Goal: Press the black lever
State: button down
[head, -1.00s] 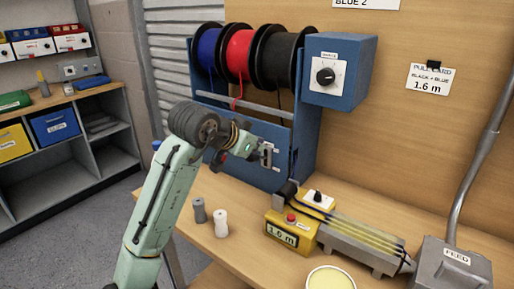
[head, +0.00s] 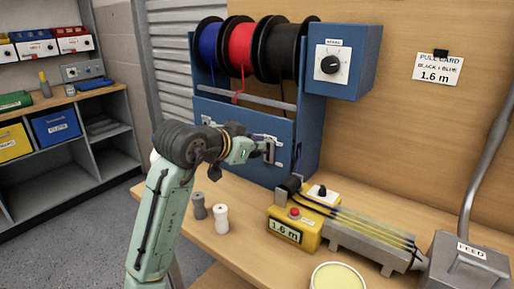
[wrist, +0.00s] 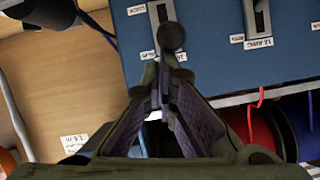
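The black lever (wrist: 172,38) has a dark round knob and stands out from a slot in the blue panel (wrist: 215,50) in the wrist view; the label beside it seems to read black. My gripper (wrist: 164,80) has its fingertips drawn together, with nothing visible between them, just short of the knob in the picture. Whether they touch the lever I cannot tell. In the head view my gripper (head: 268,151) is in front of the right part of the blue panel (head: 230,125), below the spools, and hides the lever there.
A second lever (wrist: 262,20) sits to the right in the wrist view. Blue (head: 208,46), red (head: 240,48) and black (head: 278,50) spools hang above the panel. A yellow meter box (head: 293,228), two small posts and a feed box (head: 465,262) stand on the bench.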

jog(key=shift+s+a+f+t+h+b, duration=0.25)
jog(key=shift+f+t+b, duration=0.2)
jog(key=shift+f+b, duration=0.65)
jog(key=shift+s+a+f+t+h+b, duration=0.15)
jog(key=shift+s+f+t+h+b, duration=0.4)
jog(key=shift+b, duration=0.95)
jog(key=shift+a+f+t+h+b, duration=0.1)
jog(key=shift+a+f+t+b, duration=0.15)
jog(key=shift+f+b, duration=0.95)
jog(key=shift+r, duration=0.1)
